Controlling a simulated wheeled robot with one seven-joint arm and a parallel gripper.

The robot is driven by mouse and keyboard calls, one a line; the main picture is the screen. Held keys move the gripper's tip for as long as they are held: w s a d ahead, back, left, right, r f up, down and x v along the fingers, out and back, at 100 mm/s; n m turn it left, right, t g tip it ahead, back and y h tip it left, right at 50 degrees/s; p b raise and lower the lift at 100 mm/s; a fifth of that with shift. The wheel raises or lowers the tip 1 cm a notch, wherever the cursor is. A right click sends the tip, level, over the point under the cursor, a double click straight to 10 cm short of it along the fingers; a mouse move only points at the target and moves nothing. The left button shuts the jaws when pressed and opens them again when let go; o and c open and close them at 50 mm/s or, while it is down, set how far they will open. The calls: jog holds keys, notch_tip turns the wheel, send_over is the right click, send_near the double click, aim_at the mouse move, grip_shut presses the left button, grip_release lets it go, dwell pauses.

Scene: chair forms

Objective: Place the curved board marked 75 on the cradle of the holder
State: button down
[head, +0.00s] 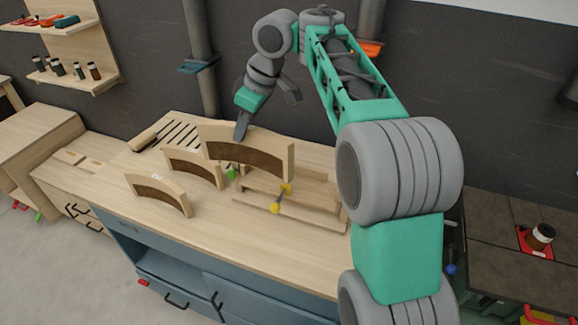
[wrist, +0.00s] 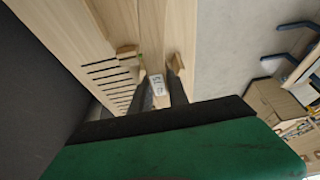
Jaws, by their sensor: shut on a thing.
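My gripper (head: 241,128) is shut on the top edge of a large curved board (head: 270,150), pale with a darker brown inner face. The board is held upright above the workbench, over the back left part of the wooden holder (head: 318,218), and hides part of it. In the wrist view the fingers (wrist: 160,92) close on either side of the board's white label (wrist: 157,84); its digits are too small to read surely. The holder has yellow knobs (head: 275,208) and a green knob (head: 231,173). Whether the board touches the cradle cannot be told.
Two smaller curved boards, one nearer (head: 150,190) and one farther (head: 190,165), stand on the workbench (head: 215,225) left of the holder. A slotted rack (head: 180,133) lies behind them. The bench's front left is clear. Grey pipes run up the wall behind.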

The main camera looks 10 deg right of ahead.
jog(key=w+d+f+b, duration=0.1)
jog(key=w+d+f, duration=0.3)
jog(key=d+f, duration=0.8)
jog(key=shift+f, duration=0.15)
jog(key=shift+f+b, duration=0.15)
jog(key=shift+b, duration=0.2)
jog(key=c, duration=1.7)
grip_release()
jog(key=shift+f, duration=0.15)
jog(key=o, duration=0.4)
jog(key=shift+o, duration=0.2)
